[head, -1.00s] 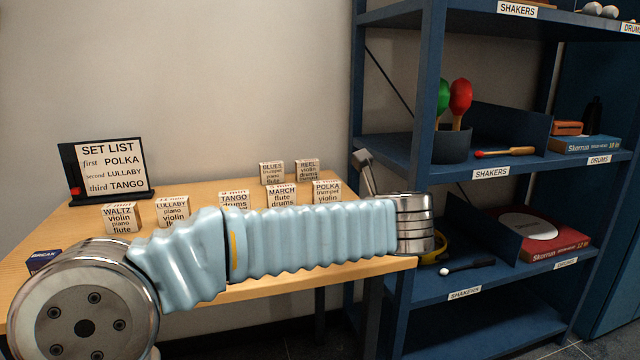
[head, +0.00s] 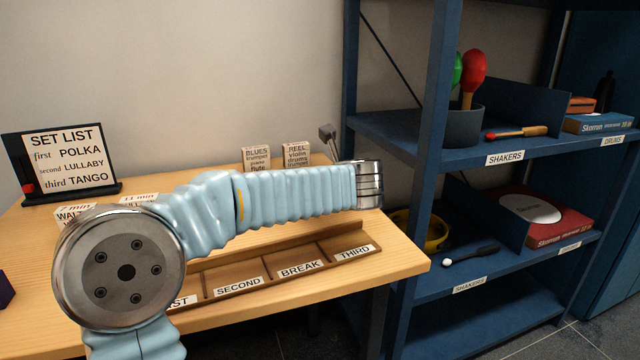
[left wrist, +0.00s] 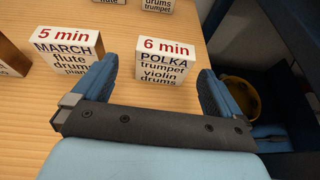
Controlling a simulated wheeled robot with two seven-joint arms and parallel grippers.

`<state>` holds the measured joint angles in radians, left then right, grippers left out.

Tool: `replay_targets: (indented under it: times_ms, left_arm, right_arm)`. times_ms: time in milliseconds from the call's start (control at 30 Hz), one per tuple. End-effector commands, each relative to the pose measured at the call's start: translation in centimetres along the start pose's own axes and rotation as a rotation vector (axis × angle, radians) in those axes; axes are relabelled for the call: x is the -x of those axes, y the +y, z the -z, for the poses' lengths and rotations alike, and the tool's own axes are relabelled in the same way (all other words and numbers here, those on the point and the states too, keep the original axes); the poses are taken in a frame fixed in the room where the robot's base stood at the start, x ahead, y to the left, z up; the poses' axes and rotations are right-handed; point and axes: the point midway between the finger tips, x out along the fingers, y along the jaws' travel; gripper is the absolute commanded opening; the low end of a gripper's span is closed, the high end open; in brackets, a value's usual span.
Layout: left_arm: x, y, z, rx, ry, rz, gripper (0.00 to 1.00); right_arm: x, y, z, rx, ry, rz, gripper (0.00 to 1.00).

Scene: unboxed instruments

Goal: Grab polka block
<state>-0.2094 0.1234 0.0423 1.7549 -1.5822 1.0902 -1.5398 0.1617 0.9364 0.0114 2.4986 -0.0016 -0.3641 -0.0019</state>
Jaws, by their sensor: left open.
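The polka block (left wrist: 165,62) is a pale block marked "6 min POLKA trumpet violin drums". It stands upright on the wooden table in the left wrist view. My left gripper (left wrist: 157,82) is open, with one blue finger on either side of the block's front and the block toward the far side of the gap. I cannot tell whether either finger touches it. My right gripper is not in view.
The march block (left wrist: 66,50) stands just left of the left finger. Blues (head: 256,158) and reel (head: 296,154) blocks stand at the back. A slotted wooden tray (head: 285,255) lies along the front edge. A set list sign (head: 66,158) stands left; a blue shelf (head: 425,150) rises right.

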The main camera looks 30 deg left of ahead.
Motion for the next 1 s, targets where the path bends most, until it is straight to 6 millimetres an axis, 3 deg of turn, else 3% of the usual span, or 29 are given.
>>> replay_targets:
  times_ms: [300,600,900,1000]
  left_arm:
    - [-4.5,-0.5,-0.1,0.000,0.001,-0.002,1.00]
    - [-5.1,-0.5,-0.1,0.000,0.000,0.000,1.00]
    - [-5.1,-0.5,-0.1,0.000,0.000,0.000,0.54]
    - [-5.1,-0.5,-0.1,0.000,-0.001,0.000,0.52]
  right_arm:
    - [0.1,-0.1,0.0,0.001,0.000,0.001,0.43]
    - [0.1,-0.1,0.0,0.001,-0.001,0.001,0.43]
    - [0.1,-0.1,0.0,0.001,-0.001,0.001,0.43]
    - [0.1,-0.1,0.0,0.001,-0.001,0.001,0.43]
